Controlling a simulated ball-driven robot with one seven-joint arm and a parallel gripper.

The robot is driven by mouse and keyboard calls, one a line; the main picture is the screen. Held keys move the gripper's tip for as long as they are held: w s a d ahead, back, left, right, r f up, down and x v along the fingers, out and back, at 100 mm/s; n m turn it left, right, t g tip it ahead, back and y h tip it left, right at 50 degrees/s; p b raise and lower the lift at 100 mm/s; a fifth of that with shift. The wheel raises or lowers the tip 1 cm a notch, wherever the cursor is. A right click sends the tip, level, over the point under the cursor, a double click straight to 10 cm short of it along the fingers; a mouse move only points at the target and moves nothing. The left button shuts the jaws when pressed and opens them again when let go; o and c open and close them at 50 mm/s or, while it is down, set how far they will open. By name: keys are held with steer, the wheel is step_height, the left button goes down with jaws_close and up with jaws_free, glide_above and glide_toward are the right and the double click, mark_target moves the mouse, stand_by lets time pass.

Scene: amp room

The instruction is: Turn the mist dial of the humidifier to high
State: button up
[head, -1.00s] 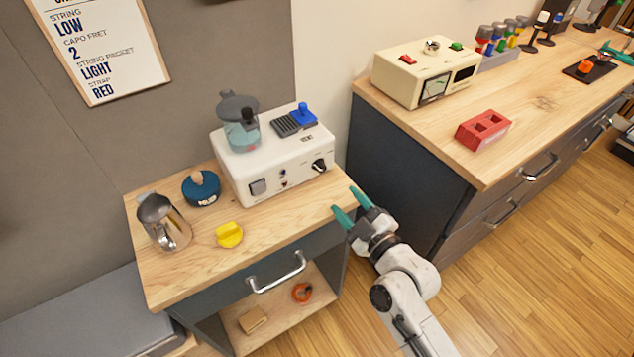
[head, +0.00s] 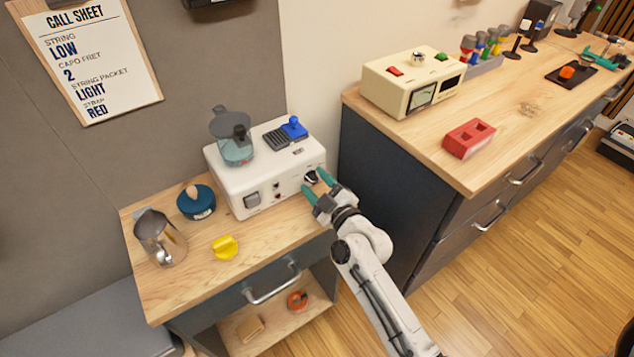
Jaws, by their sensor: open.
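The humidifier (head: 233,178) is a white box on the small wooden cabinet, with a tinted tank (head: 237,150) on top. Its front carries a square switch, small round fittings and, at the right end, a black dial (head: 310,178). My gripper (head: 314,185) is at the right end of that front, with its teal fingers open around or just beside the dial. The fingers partly cover the dial, so its pointer setting is not readable. I cannot tell whether the fingers touch it.
On the cabinet top (head: 190,268) stand a metal pitcher (head: 160,238), a dark blue round pot (head: 196,202) and a yellow knob-like piece (head: 225,247). The dark side of a larger counter (head: 385,190) rises right of my gripper. A red block (head: 468,138) lies on that counter.

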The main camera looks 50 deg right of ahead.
steer(key=shift+c, duration=0.2)
jaws_close()
stand_by(0.3)
